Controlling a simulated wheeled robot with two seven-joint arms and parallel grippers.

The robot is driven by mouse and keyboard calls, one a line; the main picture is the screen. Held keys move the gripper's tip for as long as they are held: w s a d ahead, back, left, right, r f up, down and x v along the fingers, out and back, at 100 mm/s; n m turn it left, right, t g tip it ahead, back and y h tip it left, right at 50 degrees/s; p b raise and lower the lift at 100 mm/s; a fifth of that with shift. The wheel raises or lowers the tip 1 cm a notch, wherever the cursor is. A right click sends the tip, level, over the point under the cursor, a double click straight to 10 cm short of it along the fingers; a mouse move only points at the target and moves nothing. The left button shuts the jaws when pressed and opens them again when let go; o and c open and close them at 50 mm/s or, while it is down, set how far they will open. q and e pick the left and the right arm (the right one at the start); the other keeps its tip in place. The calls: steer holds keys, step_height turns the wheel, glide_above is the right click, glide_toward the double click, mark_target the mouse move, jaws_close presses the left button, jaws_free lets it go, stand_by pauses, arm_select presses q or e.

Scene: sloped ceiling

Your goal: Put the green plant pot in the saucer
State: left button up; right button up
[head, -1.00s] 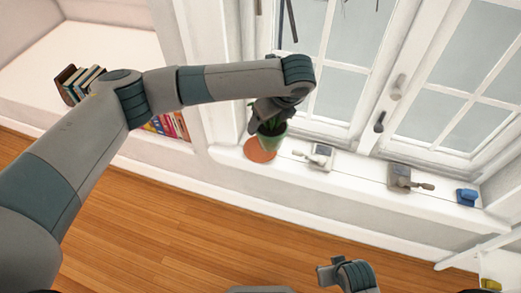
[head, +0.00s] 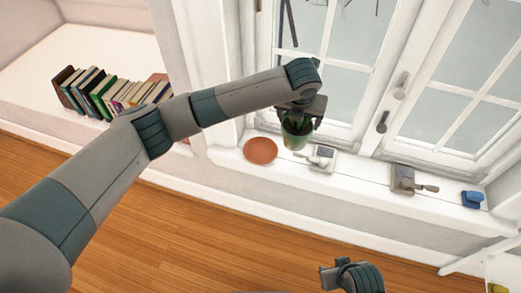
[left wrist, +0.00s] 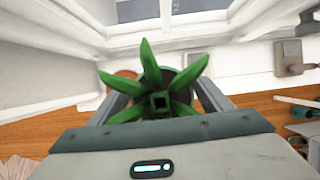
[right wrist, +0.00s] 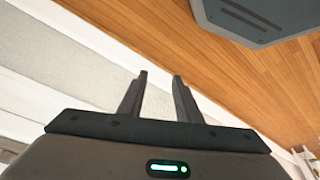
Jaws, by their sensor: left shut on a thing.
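The green plant pot (head: 296,139) with its leafy plant is held by my left gripper (head: 301,112) near the window. In the left wrist view the plant's leaves (left wrist: 158,98) spread between the two fingers and hide much of the pot. The saucer (head: 260,150) is a round terracotta dish lying empty on the sill, left of the pot in the head view. It shows partly behind the leaves in the left wrist view (left wrist: 122,75). My right gripper (right wrist: 155,82) is open and empty, with its fingers apart, low over the floor side.
A white and grey latch-like object (head: 321,157) lies on the sill just right of the pot. A grey-brown handled object (head: 408,181) and a blue item (head: 472,199) are farther right. Books (head: 108,92) stand on the ledge at left. Window handles (head: 382,122) project above the sill.

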arm_select(q)
steer(key=shift+d+r, duration=0.1)
arm_select(e)
step_height(320, 180, down, 22)
steer(key=s+a, duration=0.1)
steer(key=s, duration=0.2)
steer(key=shift+f+t, duration=0.25)
steer(key=shift+t, duration=0.05)
